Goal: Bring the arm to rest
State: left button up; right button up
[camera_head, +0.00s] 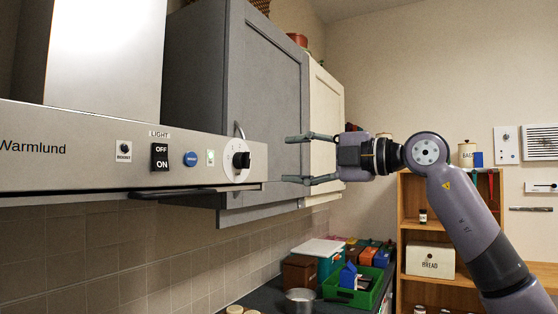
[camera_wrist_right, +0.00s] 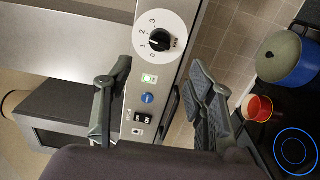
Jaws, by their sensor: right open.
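My right gripper (camera_head: 300,159) is open and empty in the head view, its two fingers pointing left toward the range hood panel (camera_head: 75,160). It is near the panel's right end, by the round black knob (camera_head: 241,160); no contact shows. In the right wrist view, the open fingers of the right gripper (camera_wrist_right: 160,105) frame the hood panel, with the knob (camera_wrist_right: 160,40) above and between them. My right arm (camera_head: 465,215) comes in from the lower right. My left gripper is not in view.
Grey and cream wall cabinets (camera_head: 265,95) stand behind the gripper. Below are a counter with a green crate (camera_head: 375,296) and a metal pot (camera_head: 299,301). A wooden shelf (camera_head: 411,190) stands at right.

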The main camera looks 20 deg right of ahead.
jog(key=shift+s+d, duration=0.2)
jog(key=shift+s, duration=0.1)
